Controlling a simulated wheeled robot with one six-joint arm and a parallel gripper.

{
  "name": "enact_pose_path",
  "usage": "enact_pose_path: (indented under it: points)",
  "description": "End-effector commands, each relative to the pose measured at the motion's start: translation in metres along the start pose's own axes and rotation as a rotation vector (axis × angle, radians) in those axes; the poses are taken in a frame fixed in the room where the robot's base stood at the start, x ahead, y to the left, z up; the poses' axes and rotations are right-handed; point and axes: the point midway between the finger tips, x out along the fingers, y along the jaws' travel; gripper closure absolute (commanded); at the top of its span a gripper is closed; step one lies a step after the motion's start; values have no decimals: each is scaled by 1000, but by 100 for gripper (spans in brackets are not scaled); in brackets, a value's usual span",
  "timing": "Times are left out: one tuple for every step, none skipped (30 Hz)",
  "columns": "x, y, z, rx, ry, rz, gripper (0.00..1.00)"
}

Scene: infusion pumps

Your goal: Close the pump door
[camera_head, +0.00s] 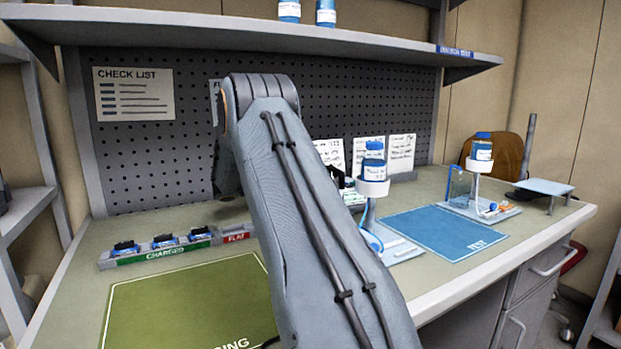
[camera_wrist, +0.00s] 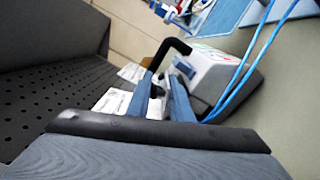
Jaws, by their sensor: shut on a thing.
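The pump (camera_wrist: 218,72) is a pale box with a black bar handle (camera_wrist: 163,52), in the wrist view beyond my fingers. My gripper (camera_wrist: 160,94) has its two blue fingers close together at the pump's near left side. They are shut on a small dark part between them, which looks like part of the pump door. How far the door stands open cannot be told. In the head view my arm hides most of the pump and the gripper.
Blue tubes (camera_wrist: 248,62) run close beside the pump. A bottle (camera_head: 373,165) stands in a white holder right of my arm. A blue mat (camera_head: 448,232) lies clear to the right. A charging rack (camera_head: 160,254) and green mat (camera_head: 180,305) lie left; the pegboard (camera_head: 160,165) stands behind.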

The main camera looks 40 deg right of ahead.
Motion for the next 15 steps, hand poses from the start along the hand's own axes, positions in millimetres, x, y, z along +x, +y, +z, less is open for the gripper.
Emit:
enact_pose_path:
  points:
    - [0,2,0,2,0,1,100]
    - [0,2,0,2,0,1,100]
    - [0,2,0,2,0,1,100]
    - [0,2,0,2,0,1,100]
    - [0,2,0,2,0,1,100]
    - [0,2,0,2,0,1,77]
    - [0,2,0,2,0,1,72]
    - [0,2,0,1,0,1,67]
    - [0,1,0,1,0,1,65]
    - [0,1,0,0,0,0,65]
    - [0,1,0,0,0,0,65]
    - [0,0,0,-1,0,0,65]
    - [0,0,0,-1,0,0,65]
    - [0,0,0,-2,0,0,65]
    - [0,-1,0,-2,0,-1,65]
